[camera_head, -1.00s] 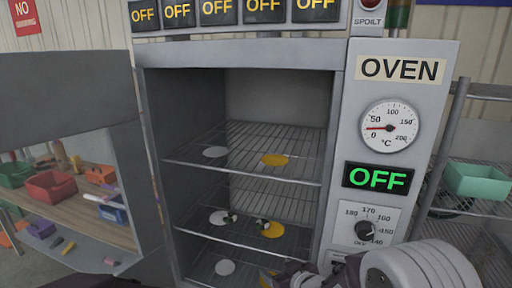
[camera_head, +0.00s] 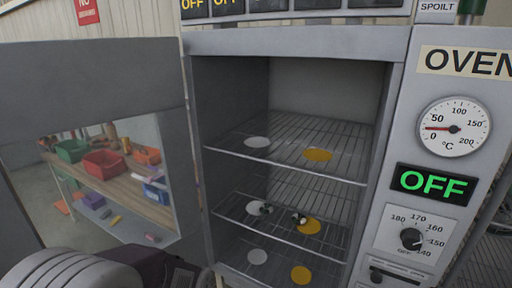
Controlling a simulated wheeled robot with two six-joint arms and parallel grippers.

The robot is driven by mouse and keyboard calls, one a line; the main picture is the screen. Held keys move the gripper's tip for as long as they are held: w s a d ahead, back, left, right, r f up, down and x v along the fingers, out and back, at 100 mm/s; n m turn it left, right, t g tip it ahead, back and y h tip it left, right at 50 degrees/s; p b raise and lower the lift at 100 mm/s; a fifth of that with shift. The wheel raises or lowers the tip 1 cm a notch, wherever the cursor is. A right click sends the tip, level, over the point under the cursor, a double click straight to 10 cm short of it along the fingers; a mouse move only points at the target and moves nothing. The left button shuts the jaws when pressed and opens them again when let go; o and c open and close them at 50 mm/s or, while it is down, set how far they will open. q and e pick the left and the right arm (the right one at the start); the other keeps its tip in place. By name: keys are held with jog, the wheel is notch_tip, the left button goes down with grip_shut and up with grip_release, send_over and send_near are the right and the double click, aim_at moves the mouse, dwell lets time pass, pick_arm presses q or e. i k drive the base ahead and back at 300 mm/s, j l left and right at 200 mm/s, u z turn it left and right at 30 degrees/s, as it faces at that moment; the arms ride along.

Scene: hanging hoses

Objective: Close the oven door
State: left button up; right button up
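The oven (camera_head: 292,40) stands in front of me with its chamber open to view. Its grey door (camera_head: 90,85) is swung wide open to the left, and its window (camera_head: 160,222) shows in the lower part. My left gripper (camera_head: 205,280) is at the bottom edge, near the door's hinge side and the lower left of the oven opening. Its fingertips are cut off or unclear, so I cannot tell whether it is open or whether it touches the door. My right gripper is out of view.
Wire shelves (camera_head: 290,145) inside the oven hold white and yellow discs and small dark-and-white parts. Coloured bins, including a red one (camera_head: 103,163), show through the door window. The control panel (camera_head: 440,180) on the right reads OFF.

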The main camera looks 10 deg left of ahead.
aim_at(48, 87)
jog(key=k+j+z, duration=0.15)
jog(key=j, duration=0.4)
jog(key=k+j+z, duration=0.2)
jog(key=j, duration=0.35)
jog(key=k+j+z, duration=0.15)
jog(key=k+j, duration=0.15)
jog(key=j, duration=0.15)
jog(key=k+j+z, duration=0.15)
jog(key=k+j, duration=0.15)
jog(key=j, duration=0.2)
jog(key=k+j+z, duration=0.15)
jog(key=k+j, duration=0.15)
jog(key=j+z, duration=0.2)
jog(key=j, duration=0.5)
jog(key=j+z, duration=0.2)
jog(key=j, duration=0.5)
jog(key=j+z, duration=0.2)
jog(key=j, duration=0.45)
jog(key=k+j+z, duration=0.2)
jog(key=j, duration=0.5)
jog(key=k+l+u, duration=0.15)
jog(key=l+u, duration=0.25)
jog(key=k+l+u, duration=0.15)
jog(key=u, duration=0.3)
jog(key=k+l+u, duration=0.2)
jog(key=u, duration=0.2)
